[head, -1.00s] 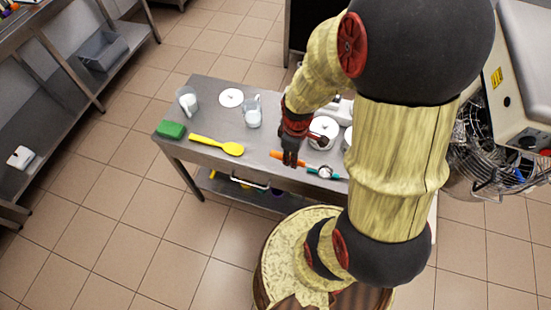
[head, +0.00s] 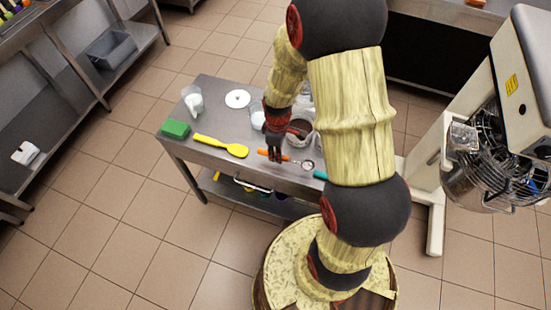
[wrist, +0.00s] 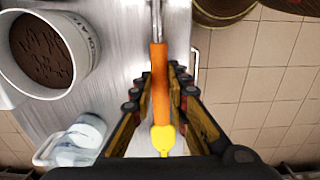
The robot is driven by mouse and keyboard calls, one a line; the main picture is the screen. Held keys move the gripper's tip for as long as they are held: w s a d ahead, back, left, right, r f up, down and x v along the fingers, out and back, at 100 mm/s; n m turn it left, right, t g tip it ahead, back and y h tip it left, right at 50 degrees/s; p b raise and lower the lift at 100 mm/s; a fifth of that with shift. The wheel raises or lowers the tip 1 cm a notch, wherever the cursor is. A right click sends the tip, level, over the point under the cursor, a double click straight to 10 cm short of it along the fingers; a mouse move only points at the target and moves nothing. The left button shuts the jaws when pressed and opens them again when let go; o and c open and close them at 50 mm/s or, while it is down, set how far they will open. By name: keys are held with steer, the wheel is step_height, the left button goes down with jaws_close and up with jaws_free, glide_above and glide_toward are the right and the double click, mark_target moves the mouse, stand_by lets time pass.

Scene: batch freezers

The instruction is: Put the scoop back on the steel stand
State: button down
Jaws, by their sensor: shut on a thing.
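The scoop has an orange handle (head: 273,154), a metal shank and a round metal head (head: 308,164). My gripper (head: 270,162) is shut around its handle, low over the steel table (head: 232,118). In the wrist view the orange handle (wrist: 160,85) lies between the fingers of my gripper (wrist: 160,95). The shank runs out at the top edge, so the head is outside that view. I cannot tell whether the scoop touches the table. No separate steel stand can be made out clearly; my arm hides part of the table's right side.
A yellow spoon (head: 232,148), green sponge (head: 176,129), white disc (head: 237,98) and jug (head: 193,100) are on the left. A tub of brown mix (wrist: 45,50) and a clear jug (wrist: 78,140) stand close by. A teal handle (head: 320,175) lies right of the scoop head.

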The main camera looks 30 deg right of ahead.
steer(key=shift+w+f, duration=0.35)
steer(key=shift+w+f+b, duration=0.15)
steer(key=shift+f+b, duration=0.45)
steer(key=shift+f, duration=1.05)
steer(key=shift+f, duration=0.2)
steer(key=c, duration=1.7)
jaws_free()
